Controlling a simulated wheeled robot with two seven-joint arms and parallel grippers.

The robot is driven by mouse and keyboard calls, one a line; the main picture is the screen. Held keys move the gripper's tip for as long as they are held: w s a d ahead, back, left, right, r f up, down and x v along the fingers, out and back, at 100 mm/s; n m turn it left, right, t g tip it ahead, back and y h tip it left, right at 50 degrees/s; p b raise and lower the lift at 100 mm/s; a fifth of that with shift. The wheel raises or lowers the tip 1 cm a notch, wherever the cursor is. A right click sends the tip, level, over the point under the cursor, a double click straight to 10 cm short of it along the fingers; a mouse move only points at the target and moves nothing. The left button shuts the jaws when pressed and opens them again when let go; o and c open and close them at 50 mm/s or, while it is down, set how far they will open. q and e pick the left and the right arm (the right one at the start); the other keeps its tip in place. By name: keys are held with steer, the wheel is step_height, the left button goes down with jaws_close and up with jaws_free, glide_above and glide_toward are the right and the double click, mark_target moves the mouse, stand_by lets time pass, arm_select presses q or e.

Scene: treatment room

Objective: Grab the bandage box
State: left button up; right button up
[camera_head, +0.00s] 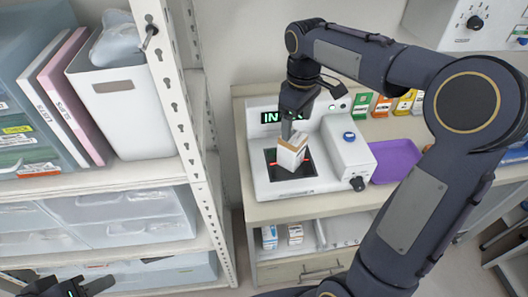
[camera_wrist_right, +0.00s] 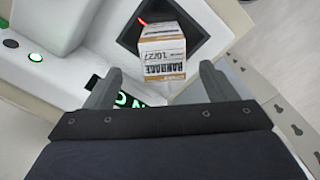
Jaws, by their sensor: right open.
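The bandage box (camera_head: 291,156), white and tan with "BANDAGE" printed on it, sits on the dark square plate of a white device (camera_head: 273,189). It also shows in the right wrist view (camera_wrist_right: 162,50), ahead of and centred between my fingers. My right gripper (camera_head: 291,132) is directly above the box in the head view, pointing down. In the wrist view my right gripper (camera_wrist_right: 160,70) is open, with one finger to each side of the box's near end and gaps visible. My left gripper (camera_head: 75,288) shows only partly at the bottom left, away from the box.
The device has a green-lit display (camera_head: 270,117) and a raised side with a blue button. A purple tray (camera_head: 395,161) lies to its right. Several coloured boxes (camera_head: 383,106) stand behind. A metal shelf post (camera_head: 176,100) and shelves with bins stand at the left.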

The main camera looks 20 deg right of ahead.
mark_target(293, 136)
steer(key=shift+w+a+f, duration=0.15)
steer(key=shift+w+f, duration=0.1)
steer(key=shift+f, duration=0.1)
step_height(293, 136, down, 7)
steer(key=shift+s+a+f+p, duration=0.1)
steer(key=shift+a+p, duration=0.05)
steer(key=shift+p, duration=0.2)
steer(key=c, duration=1.2)
